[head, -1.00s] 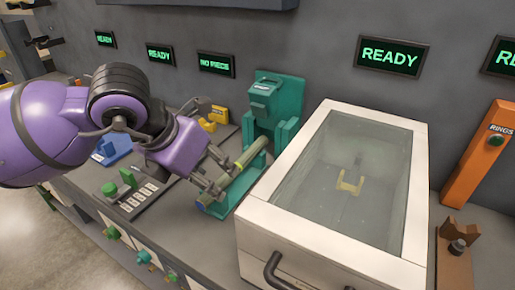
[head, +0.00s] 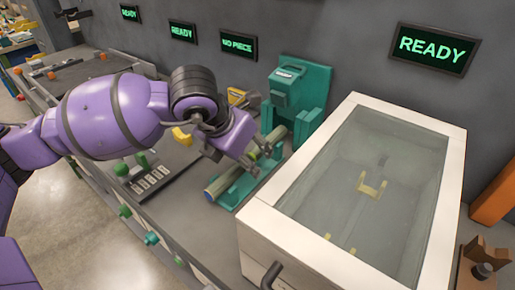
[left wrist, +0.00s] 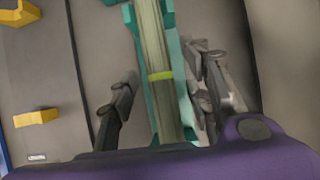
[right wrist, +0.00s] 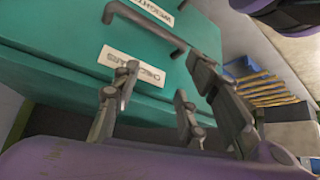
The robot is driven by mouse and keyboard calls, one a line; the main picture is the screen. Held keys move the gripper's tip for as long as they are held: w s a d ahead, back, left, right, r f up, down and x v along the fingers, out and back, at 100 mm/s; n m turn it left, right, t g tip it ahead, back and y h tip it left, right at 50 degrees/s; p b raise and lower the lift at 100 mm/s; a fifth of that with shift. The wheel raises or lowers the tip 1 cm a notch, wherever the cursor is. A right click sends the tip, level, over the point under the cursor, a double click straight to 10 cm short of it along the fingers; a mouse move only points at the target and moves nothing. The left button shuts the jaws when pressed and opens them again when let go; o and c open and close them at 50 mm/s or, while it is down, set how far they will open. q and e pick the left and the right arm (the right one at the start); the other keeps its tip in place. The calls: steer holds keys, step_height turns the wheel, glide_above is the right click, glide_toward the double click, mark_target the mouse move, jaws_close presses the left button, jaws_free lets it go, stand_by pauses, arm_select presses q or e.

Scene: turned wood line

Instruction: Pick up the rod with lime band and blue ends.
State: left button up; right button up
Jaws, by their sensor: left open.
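A long pale-green rod (head: 218,186) lies slantwise on a teal stand (head: 300,84) beside the glass-topped box; its near end looks bluish. In the left wrist view the rod (left wrist: 151,40) runs up the picture with a lime band (left wrist: 160,76) around it. My left gripper (head: 260,160) is open just over the rod; in the left wrist view its fingers (left wrist: 162,95) stand on either side of the rod, with a gap on the left. My right gripper (right wrist: 155,90) is open and empty in front of teal drawers.
A white box with a glass lid (head: 452,140) stands close right of the rod. Teal drawers with bar handles (right wrist: 140,25) are near my right gripper.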

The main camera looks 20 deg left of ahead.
arm_select(q)
jaws_close()
stand_by(0.3)
steer(key=shift+w+r, duration=0.1)
steer(key=shift+r, duration=0.05)
